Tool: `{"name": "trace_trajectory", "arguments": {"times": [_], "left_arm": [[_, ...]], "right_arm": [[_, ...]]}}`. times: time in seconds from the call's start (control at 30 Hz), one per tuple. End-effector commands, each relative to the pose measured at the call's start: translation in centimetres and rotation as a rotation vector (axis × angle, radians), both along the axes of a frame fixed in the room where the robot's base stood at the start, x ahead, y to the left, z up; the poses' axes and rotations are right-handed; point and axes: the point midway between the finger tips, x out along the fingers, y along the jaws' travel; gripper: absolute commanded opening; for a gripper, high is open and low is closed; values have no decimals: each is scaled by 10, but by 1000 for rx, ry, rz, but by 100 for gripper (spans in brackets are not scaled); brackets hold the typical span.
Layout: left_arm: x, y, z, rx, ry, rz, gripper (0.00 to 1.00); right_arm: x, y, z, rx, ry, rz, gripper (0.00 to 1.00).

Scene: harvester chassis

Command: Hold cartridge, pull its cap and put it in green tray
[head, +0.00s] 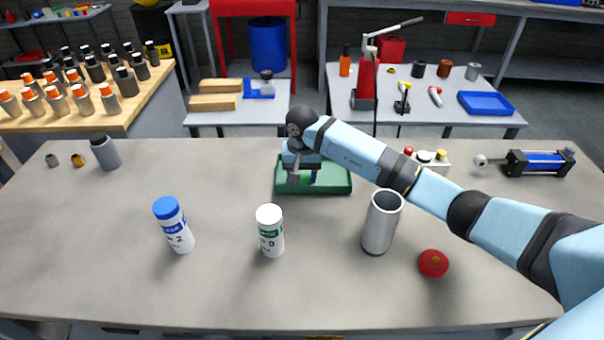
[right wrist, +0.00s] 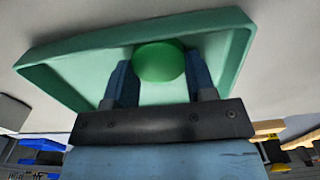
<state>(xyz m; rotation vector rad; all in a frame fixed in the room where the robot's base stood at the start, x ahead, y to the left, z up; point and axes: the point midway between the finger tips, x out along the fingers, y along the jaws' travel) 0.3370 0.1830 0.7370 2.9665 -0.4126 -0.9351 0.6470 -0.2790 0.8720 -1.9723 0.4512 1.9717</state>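A white cartridge with a green label and "0" (head: 270,232) stands upright on the table with a bare white top. A green tray (head: 338,182) lies behind it; in the right wrist view the tray (right wrist: 75,65) fills the upper part. My right gripper (head: 303,174) is over the tray, fingers downward. In the right wrist view a round green cap (right wrist: 160,62) sits between the fingertips of my right gripper (right wrist: 160,80), both fingers against its sides. My left gripper is not in view.
A white cartridge with a blue cap (head: 174,225) stands left. A hollow grey cylinder (head: 381,225) and a red round piece (head: 433,263) are right. A dark-capped grey bottle (head: 105,152) stands back left; a blue cylinder unit (head: 538,163) is back right. The front left is clear.

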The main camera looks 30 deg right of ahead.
Motion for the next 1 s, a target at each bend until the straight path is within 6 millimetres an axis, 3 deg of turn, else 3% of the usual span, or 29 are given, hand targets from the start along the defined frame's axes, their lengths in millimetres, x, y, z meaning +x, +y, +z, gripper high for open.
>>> {"name": "trace_trajectory", "arguments": {"times": [0.03,0.1,0.47,1.0], "left_arm": [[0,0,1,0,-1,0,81],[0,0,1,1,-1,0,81],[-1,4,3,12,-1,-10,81],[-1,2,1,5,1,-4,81]], "right_arm": [[0,0,0,0,0,0,62],[0,0,0,0,0,0,72],[1,0,8,0,-2,0,72],[1,-1,109,-1,-2,0,72]]}}
